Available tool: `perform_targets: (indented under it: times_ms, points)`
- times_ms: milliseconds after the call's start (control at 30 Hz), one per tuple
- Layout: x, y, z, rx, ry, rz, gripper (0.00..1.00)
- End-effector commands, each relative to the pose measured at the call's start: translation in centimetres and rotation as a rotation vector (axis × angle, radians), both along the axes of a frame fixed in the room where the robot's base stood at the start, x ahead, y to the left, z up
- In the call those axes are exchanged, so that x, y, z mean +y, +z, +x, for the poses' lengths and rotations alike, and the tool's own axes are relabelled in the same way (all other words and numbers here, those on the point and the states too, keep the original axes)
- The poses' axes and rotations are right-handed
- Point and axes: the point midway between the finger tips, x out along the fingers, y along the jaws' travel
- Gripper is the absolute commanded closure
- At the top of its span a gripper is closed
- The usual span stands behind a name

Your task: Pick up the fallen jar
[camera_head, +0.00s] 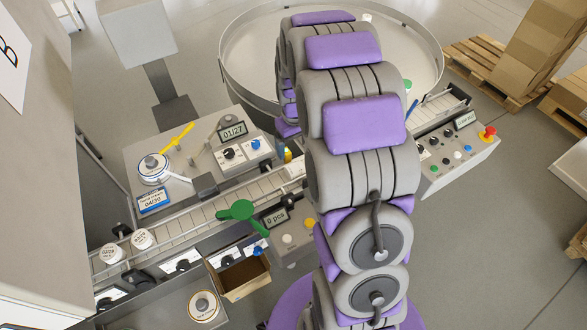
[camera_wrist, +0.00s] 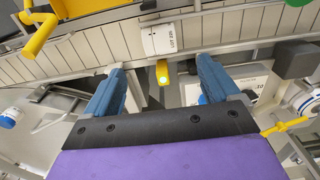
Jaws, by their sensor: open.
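A white jar (camera_wrist: 162,36) with printed text lies across the slatted conveyor in the wrist view, seemingly on its side. Part of a white shape (camera_head: 294,171) shows beside my arm on the belt in the head view; I cannot tell whether it is the same jar. My gripper (camera_wrist: 160,62) is open, its two blue fingers apart and empty. The jar is beyond the fingertips, roughly centred between them. In the head view my arm hides the gripper.
Two white-lidded jars (camera_head: 127,246) stand at the conveyor's left end. A yellow sensor (camera_wrist: 162,72) with a lit spot shows between the fingers, at the belt's edge. Rails (camera_wrist: 70,76) border the belt. A green paddle (camera_head: 241,211) sticks out over it. A large round table (camera_head: 240,75) stands behind.

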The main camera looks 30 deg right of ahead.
Motion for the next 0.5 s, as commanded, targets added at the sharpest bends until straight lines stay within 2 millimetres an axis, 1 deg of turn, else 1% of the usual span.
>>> perform_targets:
  times_ms: [33,233,333,500]
  points:
    - [0.0,-1.2,-0.1,0.005,0.0,0.001,0.11]
    - [0.0,-5.0,-0.1,0.005,0.0,0.002,0.11]
    - [0.0,-6.3,0.0,0.001,0.0,0.001,0.11]
    - [0.0,-7.2,0.0,0.0,-0.001,0.0,0.11]
